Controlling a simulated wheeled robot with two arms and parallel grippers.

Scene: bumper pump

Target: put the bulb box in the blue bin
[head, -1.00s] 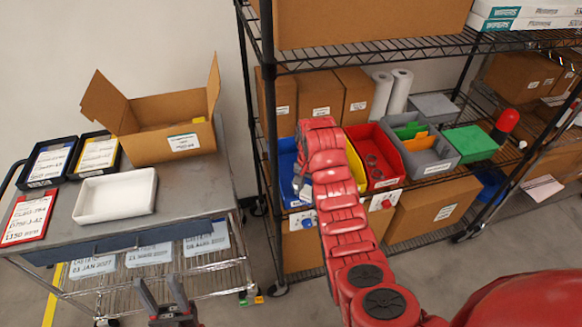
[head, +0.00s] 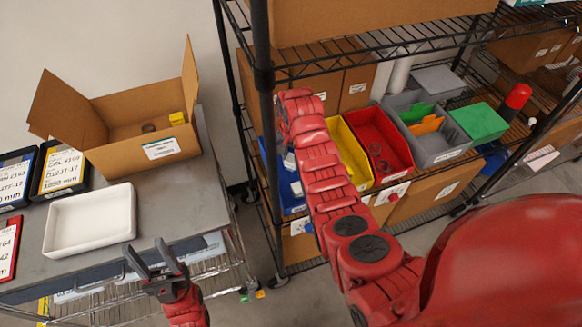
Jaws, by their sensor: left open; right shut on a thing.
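The blue bin (head: 291,205) stands on the wire shelf, at the left end of the row of bins. My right arm reaches across in front of it. My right gripper (head: 287,150) is at the blue bin, mostly hidden by its own wrist. It is shut on a small whitish thing (head: 289,162), apparently the bulb box, only partly visible. Whether this thing touches the bin is unclear. Another pale patch shows lower in the bin. My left gripper (head: 152,262) is open and empty, in front of the cart's near edge.
A yellow bin (head: 350,155), a red bin (head: 391,155) and a grey bin (head: 448,147) stand right of the blue bin. The cart holds a white tray (head: 90,222) and an open carton (head: 125,110) with a small yellow item.

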